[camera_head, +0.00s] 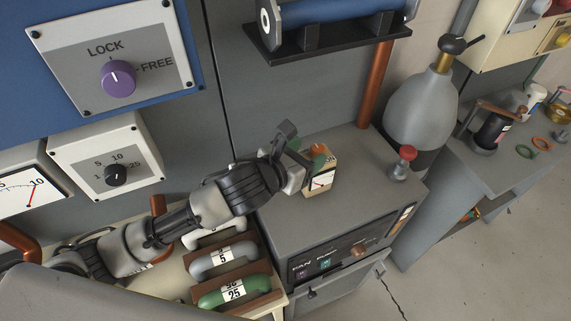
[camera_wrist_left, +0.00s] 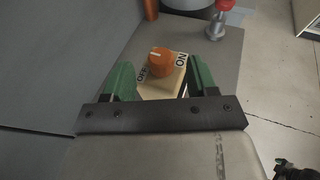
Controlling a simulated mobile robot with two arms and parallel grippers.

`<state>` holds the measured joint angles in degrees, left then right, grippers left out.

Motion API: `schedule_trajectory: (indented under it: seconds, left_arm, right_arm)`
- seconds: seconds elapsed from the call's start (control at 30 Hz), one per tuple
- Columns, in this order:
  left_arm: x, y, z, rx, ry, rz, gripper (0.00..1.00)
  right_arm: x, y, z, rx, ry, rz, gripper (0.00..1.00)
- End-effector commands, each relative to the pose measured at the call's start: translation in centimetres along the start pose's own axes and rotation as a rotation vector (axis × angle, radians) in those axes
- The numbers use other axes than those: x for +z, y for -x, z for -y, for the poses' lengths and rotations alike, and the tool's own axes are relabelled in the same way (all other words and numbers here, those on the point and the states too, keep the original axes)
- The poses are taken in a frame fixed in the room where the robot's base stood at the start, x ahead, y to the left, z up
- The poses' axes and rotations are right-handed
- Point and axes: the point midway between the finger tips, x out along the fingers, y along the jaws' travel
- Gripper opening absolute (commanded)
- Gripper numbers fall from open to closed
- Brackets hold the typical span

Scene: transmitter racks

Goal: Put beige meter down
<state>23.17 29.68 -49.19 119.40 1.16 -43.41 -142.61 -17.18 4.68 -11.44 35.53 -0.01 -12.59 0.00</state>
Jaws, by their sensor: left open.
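The beige meter (camera_head: 321,180) stands on the grey top of a low cabinet (camera_head: 350,215), its white dial facing the front. My left gripper (camera_head: 306,153) is at its upper part. In the left wrist view the meter (camera_wrist_left: 158,84) shows an orange knob and ON/OFF lettering on its top, between the two green fingers of my left gripper (camera_wrist_left: 160,82). The fingers are apart, with a visible gap on the knob's left side. A dark part with a bit of green at the lower right corner may be my right gripper (camera_wrist_left: 294,172); its fingers are not clear.
A red-topped knob post (camera_head: 403,163) stands right of the meter on the cabinet. A grey flask-shaped vessel (camera_head: 420,105) and a copper pipe (camera_head: 376,85) are behind. A tray of green and grey handles (camera_head: 225,270) lies left. The cabinet top in front is clear.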

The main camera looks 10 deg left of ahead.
Motion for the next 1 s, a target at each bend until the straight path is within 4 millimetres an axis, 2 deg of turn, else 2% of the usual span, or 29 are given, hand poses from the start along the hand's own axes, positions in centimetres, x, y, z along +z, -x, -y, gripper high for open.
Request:
schedule_trajectory:
  seconds: [0.03, 0.2, 0.4, 0.57, 1.0]
  left_arm:
    - [-0.3, 1.2, -0.1, 0.000, -0.004, -0.001, 0.58]
    - [-0.2, 4.7, 0.0, 0.000, -0.004, -0.001, 0.58]
    - [-0.1, 7.2, 0.0, 0.001, -0.001, 0.000, 0.58]
    - [0.0, 7.8, 0.0, 0.000, -0.001, 0.000, 0.58]
    - [0.0, 7.7, 0.0, 0.000, 0.000, 0.000, 0.58]
  right_arm:
    - [0.0, -0.5, 0.0, 0.000, 0.000, -0.001, 1.00]
    - [0.0, -1.1, 0.1, -0.001, 0.000, -0.001, 1.00]
    - [0.1, -1.4, 0.2, -0.002, 0.000, -0.001, 1.00]
    - [0.1, -1.5, 0.2, -0.003, 0.000, -0.001, 1.00]
    - [0.1, -1.4, 0.2, -0.003, 0.000, -0.001, 1.00]
